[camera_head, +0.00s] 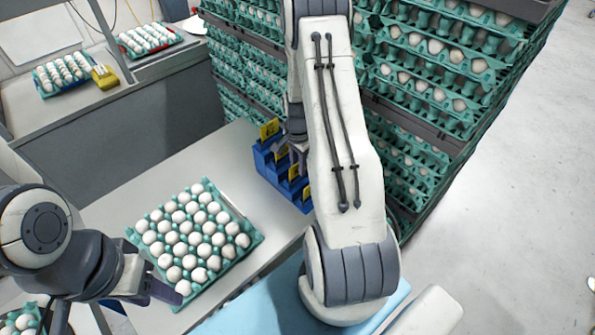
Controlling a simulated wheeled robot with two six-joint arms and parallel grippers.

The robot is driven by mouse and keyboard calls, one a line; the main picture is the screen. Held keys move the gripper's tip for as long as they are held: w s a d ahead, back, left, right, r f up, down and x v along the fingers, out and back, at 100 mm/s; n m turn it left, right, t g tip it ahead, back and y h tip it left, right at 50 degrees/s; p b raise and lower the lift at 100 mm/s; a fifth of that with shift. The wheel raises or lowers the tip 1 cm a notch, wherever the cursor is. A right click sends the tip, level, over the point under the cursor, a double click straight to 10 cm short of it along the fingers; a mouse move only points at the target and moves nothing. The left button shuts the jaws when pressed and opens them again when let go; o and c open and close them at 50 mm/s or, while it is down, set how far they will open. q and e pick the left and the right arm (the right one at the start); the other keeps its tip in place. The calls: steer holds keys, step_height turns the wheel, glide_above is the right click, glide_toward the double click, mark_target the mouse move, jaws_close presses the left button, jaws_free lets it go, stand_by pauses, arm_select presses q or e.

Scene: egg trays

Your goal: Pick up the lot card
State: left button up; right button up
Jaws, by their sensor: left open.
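A blue stepped rack (270,175) stands on the grey table right of the centre, holding several yellow cards with dark marks. The rearmost yellow card (269,130) stands upright at the rack's far end. I cannot tell which one is the lot card. My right gripper (292,148) is over the rack among the cards. My own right arm partly hides it and the rack's right side, and I cannot tell whether it is shut or touches a card. My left gripper (160,292) is open and empty at the lower left, by the near corner of the egg tray.
A green tray of white eggs (246,252) lies on the table (150,190) left of the rack. Tall stacks of egg trays (435,75) stand close behind and right of the rack. A back counter (60,110) holds two more egg trays. The table between egg tray and rack is clear.

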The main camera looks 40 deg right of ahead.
jaws_close()
steer(key=shift+r, duration=0.15)
